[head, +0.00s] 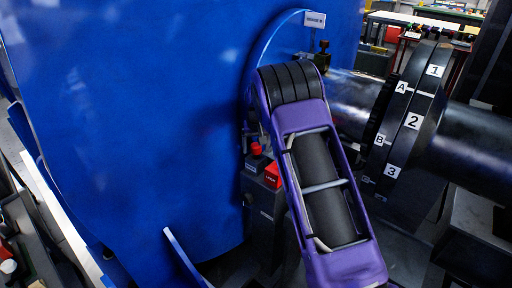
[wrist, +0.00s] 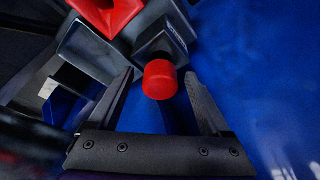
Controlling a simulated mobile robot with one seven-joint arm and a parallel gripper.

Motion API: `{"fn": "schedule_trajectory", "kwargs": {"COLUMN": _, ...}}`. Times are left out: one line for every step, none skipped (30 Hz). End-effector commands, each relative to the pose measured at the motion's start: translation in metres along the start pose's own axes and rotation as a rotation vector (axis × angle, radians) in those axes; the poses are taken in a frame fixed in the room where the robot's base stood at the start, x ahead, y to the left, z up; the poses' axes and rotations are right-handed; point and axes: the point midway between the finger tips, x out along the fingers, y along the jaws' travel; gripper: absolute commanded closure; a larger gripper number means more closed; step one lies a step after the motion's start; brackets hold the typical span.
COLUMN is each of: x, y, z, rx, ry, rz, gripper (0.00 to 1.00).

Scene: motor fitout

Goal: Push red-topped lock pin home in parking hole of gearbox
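The lock pin's red top (wrist: 159,80) shows in the wrist view as a round red cap in front of a dark square block (wrist: 160,42). In the head view the red top (head: 256,149) sits low beside the blue gearbox (head: 130,120), just left of my arm. My gripper (wrist: 160,74) is open, with one finger on each side of the red top and a gap to both. The pin's shank and the parking hole are hidden, so I cannot tell how deep the pin sits. My fingers are mostly hidden behind my arm in the head view.
A red block (head: 272,175) with a small label is close to the pin; it also shows in the wrist view (wrist: 106,14). A dark coupling (head: 412,122) marked with numbers and letters is on a shaft at right. The blue gearbox wall closes off the left.

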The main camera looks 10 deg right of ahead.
Motion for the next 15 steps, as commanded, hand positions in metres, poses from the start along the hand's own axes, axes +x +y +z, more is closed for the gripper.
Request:
{"fn": "schedule_trajectory", "kwargs": {"x": 0.000, "y": 0.000, "z": 0.000, "rx": 0.000, "ry": 0.000, "rz": 0.000, "gripper": 0.17}}
{"fn": "schedule_trajectory", "kwargs": {"x": 0.000, "y": 0.000, "z": 0.000, "rx": 0.000, "ry": 0.000, "rz": 0.000, "gripper": 0.17}}
{"fn": "schedule_trajectory", "kwargs": {"x": 0.000, "y": 0.000, "z": 0.000, "rx": 0.000, "ry": 0.000, "rz": 0.000, "gripper": 0.17}}
{"fn": "schedule_trajectory", "kwargs": {"x": 0.000, "y": 0.000, "z": 0.000, "rx": 0.000, "ry": 0.000, "rz": 0.000, "gripper": 0.17}}
{"fn": "schedule_trajectory", "kwargs": {"x": 0.000, "y": 0.000, "z": 0.000, "rx": 0.000, "ry": 0.000, "rz": 0.000, "gripper": 0.17}}
{"fn": "schedule_trajectory", "kwargs": {"x": 0.000, "y": 0.000, "z": 0.001, "rx": 0.000, "ry": -0.001, "rz": 0.000, "gripper": 0.17}}
{"fn": "schedule_trajectory", "kwargs": {"x": 0.000, "y": 0.000, "z": 0.000, "rx": 0.000, "ry": -0.001, "rz": 0.000, "gripper": 0.17}}
{"fn": "schedule_trajectory", "kwargs": {"x": 0.000, "y": 0.000, "z": 0.000, "rx": 0.000, "ry": -0.001, "rz": 0.000, "gripper": 0.17}}
{"fn": "schedule_trajectory", "kwargs": {"x": -0.002, "y": 0.000, "z": 0.000, "rx": 0.000, "ry": -0.001, "rz": 0.000, "gripper": 0.17}}
{"fn": "schedule_trajectory", "kwargs": {"x": -0.004, "y": 0.000, "z": 0.000, "rx": 0.000, "ry": 0.000, "rz": 0.000, "gripper": 0.17}}
{"fn": "schedule_trajectory", "kwargs": {"x": -0.006, "y": 0.000, "z": 0.000, "rx": 0.000, "ry": 0.000, "rz": 0.000, "gripper": 0.17}}
{"fn": "schedule_trajectory", "kwargs": {"x": -0.011, "y": 0.000, "z": -0.001, "rx": 0.000, "ry": 0.001, "rz": -0.001, "gripper": 0.17}}
{"fn": "schedule_trajectory", "kwargs": {"x": -0.015, "y": 0.000, "z": -0.001, "rx": 0.000, "ry": 0.001, "rz": -0.001, "gripper": 0.17}}
{"fn": "schedule_trajectory", "kwargs": {"x": -0.020, "y": 0.000, "z": -0.001, "rx": 0.000, "ry": 0.002, "rz": -0.001, "gripper": 0.17}}
{"fn": "schedule_trajectory", "kwargs": {"x": -0.028, "y": 0.000, "z": -0.001, "rx": 0.000, "ry": 0.003, "rz": -0.001, "gripper": 0.17}}
